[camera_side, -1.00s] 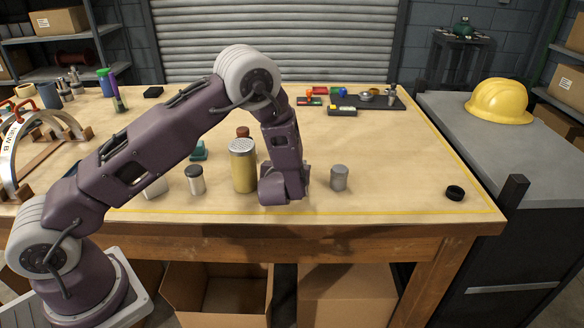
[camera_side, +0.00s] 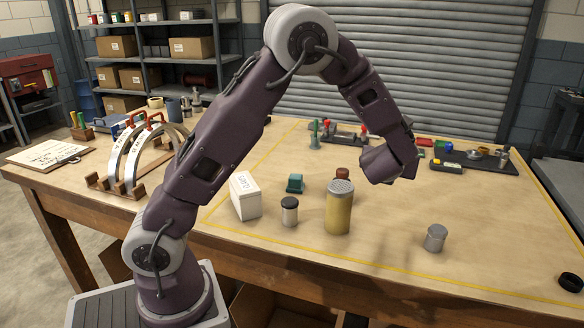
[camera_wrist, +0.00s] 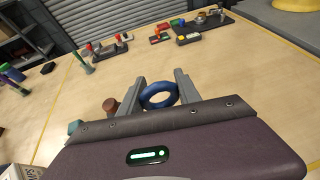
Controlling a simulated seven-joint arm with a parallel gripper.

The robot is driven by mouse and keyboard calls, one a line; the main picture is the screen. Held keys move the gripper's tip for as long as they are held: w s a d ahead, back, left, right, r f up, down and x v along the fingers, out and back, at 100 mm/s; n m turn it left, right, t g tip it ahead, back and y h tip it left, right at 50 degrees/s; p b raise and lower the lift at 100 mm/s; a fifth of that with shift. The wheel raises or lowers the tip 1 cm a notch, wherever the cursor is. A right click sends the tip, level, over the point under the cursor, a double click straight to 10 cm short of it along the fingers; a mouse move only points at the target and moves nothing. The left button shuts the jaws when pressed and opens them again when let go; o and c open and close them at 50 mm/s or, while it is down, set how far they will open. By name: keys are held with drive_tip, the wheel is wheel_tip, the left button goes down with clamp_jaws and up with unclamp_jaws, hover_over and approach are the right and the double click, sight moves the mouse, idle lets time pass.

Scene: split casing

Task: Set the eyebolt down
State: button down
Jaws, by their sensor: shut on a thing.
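The eyebolt shows in the wrist view as a blue ring (camera_wrist: 147,97) between the two grey fingers of my gripper (camera_wrist: 160,78). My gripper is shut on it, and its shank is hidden. In the side view my gripper (camera_side: 380,168) is above the wooden bench (camera_side: 390,275), behind and to the right of the yellow shaker. The eyebolt cannot be made out there.
A yellow shaker (camera_side: 338,212), dark-lidded jar (camera_side: 289,213), white box (camera_side: 245,196), teal block (camera_side: 295,184) and grey canister (camera_side: 435,238) stand nearby. Arched casing parts (camera_side: 120,155) are at left. A dark tray (camera_side: 460,166) holds small parts at back right.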

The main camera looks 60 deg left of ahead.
drive_tip(key=w+a+n+g+y, duration=0.1)
drive_tip(key=a+n+g+y, duration=0.15)
drive_tip(key=a, duration=1.05)
drive_tip(key=n+g+y, duration=0.3)
drive_tip(key=n+g, duration=0.3)
hover_over(286, 162)
drive_tip(key=shift+t, duration=0.25)
wheel_tip(286, 162, down, 15)
drive_tip(key=shift+f, duration=0.2)
drive_tip(key=c, duration=0.8)
unclamp_jaws()
drive_tip(key=shift+c, duration=0.2)
